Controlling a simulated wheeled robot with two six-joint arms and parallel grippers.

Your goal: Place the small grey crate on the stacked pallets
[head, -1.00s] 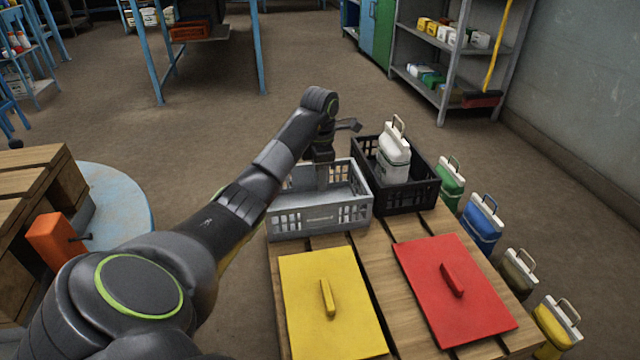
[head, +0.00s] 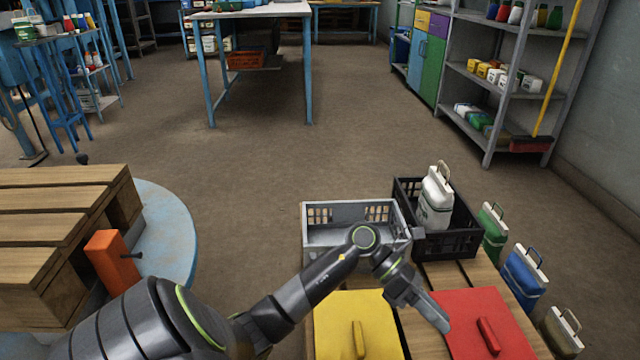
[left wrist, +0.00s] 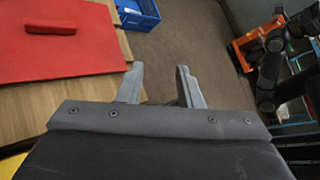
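The small grey crate (head: 322,256) stands at the far end of a slatted wooden surface (head: 462,273). It looks empty, and my left arm covers part of its front. My left gripper (head: 436,318) is on the near side of the crate, over the edge of the red lid (head: 505,325), clear of the crate. In the left wrist view its two fingers (left wrist: 157,85) are apart with nothing between them.
A black crate (head: 462,243) holding a white sack (head: 436,200) stands right of the grey crate. A yellow lid (head: 340,325) lies in front. Green (head: 493,230) and blue (head: 523,275) sacks line the right edge. An orange block (head: 112,258) stands against the pallet stack.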

